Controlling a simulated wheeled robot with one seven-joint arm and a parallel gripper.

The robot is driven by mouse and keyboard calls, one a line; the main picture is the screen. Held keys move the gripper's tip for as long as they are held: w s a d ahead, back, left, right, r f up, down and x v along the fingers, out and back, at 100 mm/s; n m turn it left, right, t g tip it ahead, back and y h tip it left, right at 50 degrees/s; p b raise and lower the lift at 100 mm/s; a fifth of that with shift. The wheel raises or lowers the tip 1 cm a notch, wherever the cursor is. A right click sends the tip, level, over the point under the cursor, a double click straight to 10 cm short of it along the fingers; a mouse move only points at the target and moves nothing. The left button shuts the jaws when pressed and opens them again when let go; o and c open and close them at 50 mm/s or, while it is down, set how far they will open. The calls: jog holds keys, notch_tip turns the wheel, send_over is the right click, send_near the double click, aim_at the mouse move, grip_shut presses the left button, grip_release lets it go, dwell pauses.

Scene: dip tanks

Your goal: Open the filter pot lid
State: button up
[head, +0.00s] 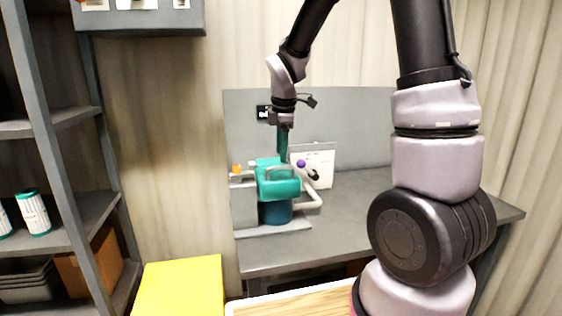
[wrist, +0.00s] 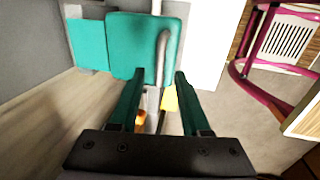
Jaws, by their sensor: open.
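The filter pot stands on the grey bench, with a dark teal body (head: 275,213) and a brighter teal, block-shaped lid (head: 278,188). The lid looks closed on the body. A grey bar handle (head: 270,170) is on the lid. My gripper (head: 283,158), with teal fingers, points down just above the lid. In the wrist view my gripper (wrist: 160,76) is open, its fingers apart. The lid (wrist: 135,45) fills the upper middle there. The handle (wrist: 162,55) shows lengthwise between the fingertips. I cannot tell whether the fingers touch it.
A pale pipe (head: 312,201) curves beside the pot, near a purple knob (head: 301,163). A white panel (head: 322,160) stands behind. The bench (head: 350,220) is clear to the right. A yellow block (head: 180,287) and a shelf rack (head: 52,130) are at left.

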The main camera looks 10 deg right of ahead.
aim_at(281, 167)
jog(key=shift+w+f, duration=0.2)
jog(key=shift+f, duration=0.75)
jog(key=shift+w+f, duration=0.2)
jog(key=shift+f, duration=0.75)
grip_shut()
